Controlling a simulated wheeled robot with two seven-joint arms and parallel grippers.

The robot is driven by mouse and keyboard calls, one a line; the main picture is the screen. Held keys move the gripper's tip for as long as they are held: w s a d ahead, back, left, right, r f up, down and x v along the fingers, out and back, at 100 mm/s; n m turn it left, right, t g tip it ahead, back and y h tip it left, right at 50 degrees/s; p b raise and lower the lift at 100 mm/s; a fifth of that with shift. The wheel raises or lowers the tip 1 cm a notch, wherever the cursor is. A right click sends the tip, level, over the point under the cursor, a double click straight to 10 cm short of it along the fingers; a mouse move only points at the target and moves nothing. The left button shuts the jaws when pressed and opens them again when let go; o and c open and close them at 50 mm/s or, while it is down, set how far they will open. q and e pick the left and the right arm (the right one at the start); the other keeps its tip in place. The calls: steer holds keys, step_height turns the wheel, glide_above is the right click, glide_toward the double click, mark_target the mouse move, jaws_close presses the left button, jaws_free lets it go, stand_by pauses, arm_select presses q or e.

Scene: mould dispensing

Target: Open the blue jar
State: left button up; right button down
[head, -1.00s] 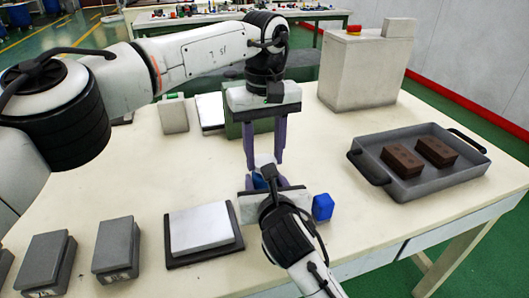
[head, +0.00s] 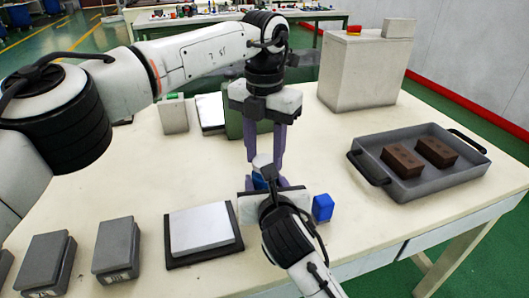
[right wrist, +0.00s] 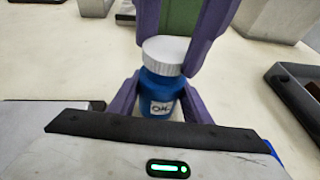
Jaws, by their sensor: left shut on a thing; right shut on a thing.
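The blue jar (right wrist: 162,95) stands upright in the right wrist view, with a white lid (right wrist: 166,54) on top and a white label with dark lettering. My right gripper (right wrist: 160,88) is shut on the jar's body, one purple finger on each side. My left gripper (head: 265,157) comes down from above and is shut on the lid. In the head view only a bit of the blue jar (head: 258,182) shows, mostly hidden behind my right wrist and the left fingers.
A small blue block-like object (head: 322,207) is right of my right gripper. A grey tray (head: 435,181) with two brown blocks is at right. A white-topped plate (head: 200,226) and grey moulds (head: 117,247) lie at front left. A grey box-shaped machine (head: 365,75) stands behind.

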arm_select(q)
steer(key=n, duration=1.1)
arm_select(e)
steer(key=shift+f, duration=0.1)
arm_select(q)
steer(key=n, duration=0.6)
steer(key=shift+n, duration=0.4)
steer(key=n, duration=0.5)
steer(key=shift+r, duration=0.1)
steer(key=shift+r, duration=0.2)
steer(key=shift+r, duration=0.9)
